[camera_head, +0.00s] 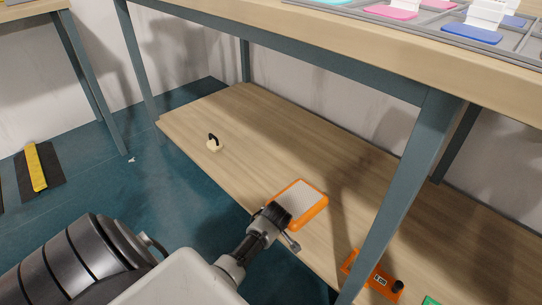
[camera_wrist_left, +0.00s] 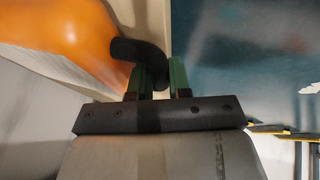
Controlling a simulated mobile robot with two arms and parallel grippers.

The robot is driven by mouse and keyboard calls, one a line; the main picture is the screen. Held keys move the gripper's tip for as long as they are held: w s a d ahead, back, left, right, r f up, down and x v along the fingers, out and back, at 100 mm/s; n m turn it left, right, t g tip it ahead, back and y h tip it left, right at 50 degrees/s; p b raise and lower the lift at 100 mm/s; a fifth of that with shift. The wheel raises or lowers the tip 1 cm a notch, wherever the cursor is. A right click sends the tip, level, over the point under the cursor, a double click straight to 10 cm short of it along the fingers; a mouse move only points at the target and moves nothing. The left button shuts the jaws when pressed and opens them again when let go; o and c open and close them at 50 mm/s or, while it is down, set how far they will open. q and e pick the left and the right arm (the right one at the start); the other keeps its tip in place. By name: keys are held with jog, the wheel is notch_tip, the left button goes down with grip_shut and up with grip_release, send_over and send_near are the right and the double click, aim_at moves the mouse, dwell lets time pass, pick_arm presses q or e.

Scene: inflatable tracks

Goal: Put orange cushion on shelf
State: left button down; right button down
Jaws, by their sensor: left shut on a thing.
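The orange cushion (camera_head: 322,209) has an orange rim and a pale grey face. It is at the front edge of the low wooden shelf (camera_head: 250,160) under the table. I cannot tell if it rests on the shelf or is held just above it. My left gripper (camera_head: 272,213) is at its near left side. In the left wrist view the cushion (camera_wrist_left: 60,28) fills the upper left. There the green fingers of the left gripper (camera_wrist_left: 160,78) are shut on its black curved handle (camera_wrist_left: 140,50). My right gripper is not in view.
A cream piece with a black handle (camera_head: 213,144) stands on the shelf at left. Shelf behind the cushion is clear.

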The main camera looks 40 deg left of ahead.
pick_arm(q)
jog(key=c, duration=1.1)
grip_release()
jog(key=shift+o, duration=0.2)
